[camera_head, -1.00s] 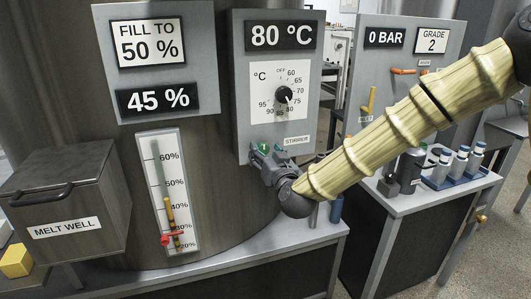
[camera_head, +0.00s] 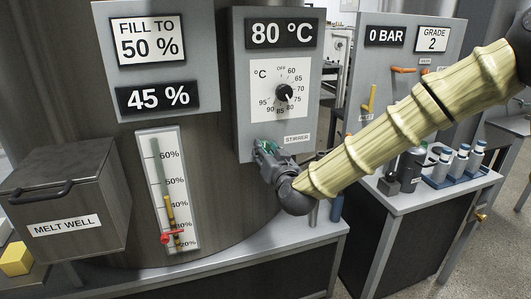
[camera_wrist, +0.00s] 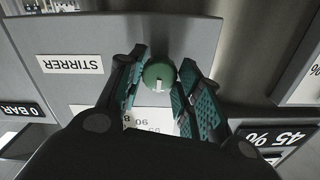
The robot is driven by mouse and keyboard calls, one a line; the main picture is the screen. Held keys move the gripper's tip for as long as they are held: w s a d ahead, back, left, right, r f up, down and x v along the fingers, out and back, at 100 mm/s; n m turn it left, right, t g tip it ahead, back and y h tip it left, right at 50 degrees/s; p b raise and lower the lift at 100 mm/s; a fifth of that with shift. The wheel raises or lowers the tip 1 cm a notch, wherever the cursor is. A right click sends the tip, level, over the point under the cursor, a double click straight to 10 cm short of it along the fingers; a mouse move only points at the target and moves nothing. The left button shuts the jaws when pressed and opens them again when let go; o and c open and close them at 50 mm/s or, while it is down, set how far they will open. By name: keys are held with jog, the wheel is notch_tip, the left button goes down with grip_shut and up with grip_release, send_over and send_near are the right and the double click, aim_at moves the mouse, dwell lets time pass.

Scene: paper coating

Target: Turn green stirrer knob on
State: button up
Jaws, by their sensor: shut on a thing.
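The green stirrer knob (camera_wrist: 159,72) is round, with a short white mark on it, on the grey control panel (camera_head: 243,100). In the head view it is mostly hidden by the fingers. My gripper (camera_head: 262,150) is at the lower left of the panel. In the wrist view the teal-padded fingers of my gripper (camera_wrist: 163,82) are on either side of the knob, shut on it. The STIRRER label (camera_wrist: 72,64) is beside the knob, upside down in the wrist view. It also shows in the head view (camera_head: 297,139).
A black temperature dial (camera_head: 284,93) sits above the knob under an 80 °C display (camera_head: 281,34). A gauge (camera_head: 168,190) and the melt well box (camera_head: 70,205) are to the left. Bottles (camera_head: 458,162) stand on the right-hand bench. Open space lies before the panel.

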jog(key=m+b, duration=0.5)
jog(key=m, duration=0.6)
dwell(0.7)
jog(key=o, duration=1)
jog(key=v, duration=1.2)
